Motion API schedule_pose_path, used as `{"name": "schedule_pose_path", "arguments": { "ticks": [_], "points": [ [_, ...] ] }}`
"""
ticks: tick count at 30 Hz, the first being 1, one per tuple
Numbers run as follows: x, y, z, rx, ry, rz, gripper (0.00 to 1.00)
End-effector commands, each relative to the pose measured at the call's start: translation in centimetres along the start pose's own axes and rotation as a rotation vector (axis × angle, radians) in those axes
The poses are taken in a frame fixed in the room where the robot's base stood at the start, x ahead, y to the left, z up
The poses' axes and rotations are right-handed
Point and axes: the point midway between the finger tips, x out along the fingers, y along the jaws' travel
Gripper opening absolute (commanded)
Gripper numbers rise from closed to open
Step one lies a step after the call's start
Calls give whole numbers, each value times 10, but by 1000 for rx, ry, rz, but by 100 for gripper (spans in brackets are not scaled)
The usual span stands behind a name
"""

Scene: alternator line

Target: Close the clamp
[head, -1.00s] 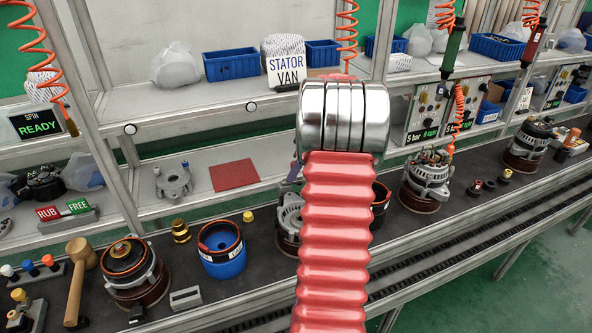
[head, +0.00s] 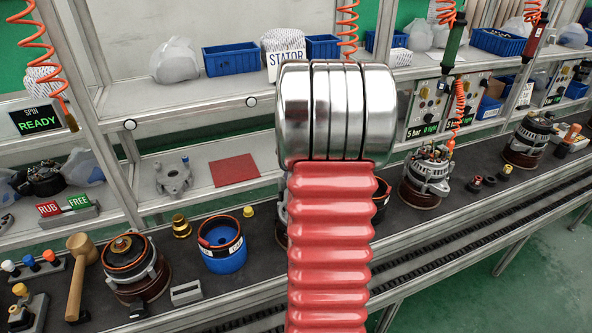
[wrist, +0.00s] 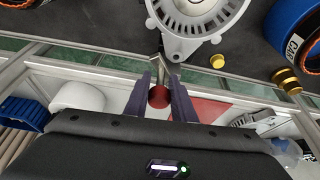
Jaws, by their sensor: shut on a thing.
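In the wrist view, the two dark fingers of my gripper (wrist: 160,84) stand on either side of a red round-ended piece (wrist: 158,97) and are shut on it. It looks like the red handle of the clamp, with a pale metal bar (wrist: 162,68) running on beyond it toward a grey slotted alternator housing (wrist: 195,22). The clamp's body and jaw cannot be made out. In the head view, my own arm hides my gripper, the handle and most of the alternator behind it.
A blue ring-shaped stator holder (head: 222,258) and a brass piece (head: 180,226) stand left of my arm on the dark bench. A red mat (head: 235,170) lies on the shelf behind. Another alternator (head: 425,178) stands to the right. A mallet (head: 76,278) is far left.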

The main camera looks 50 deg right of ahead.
Motion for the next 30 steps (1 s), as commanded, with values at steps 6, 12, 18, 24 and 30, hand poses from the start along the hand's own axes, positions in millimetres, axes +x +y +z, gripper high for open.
{"name": "schedule_pose_path", "arguments": {
  "ticks": [6, 12, 18, 24, 30],
  "points": [
    [-1, -4, 1, 115, 1, 49, 1],
    [-2, -8, 3, 221, 2, 93, 1],
    [-2, -11, 4, 327, 1, 137, 1],
    [-2, -15, 4, 431, 1, 180, 1],
    [-2, -17, 4, 522, 2, 217, 1]
  ]
}}
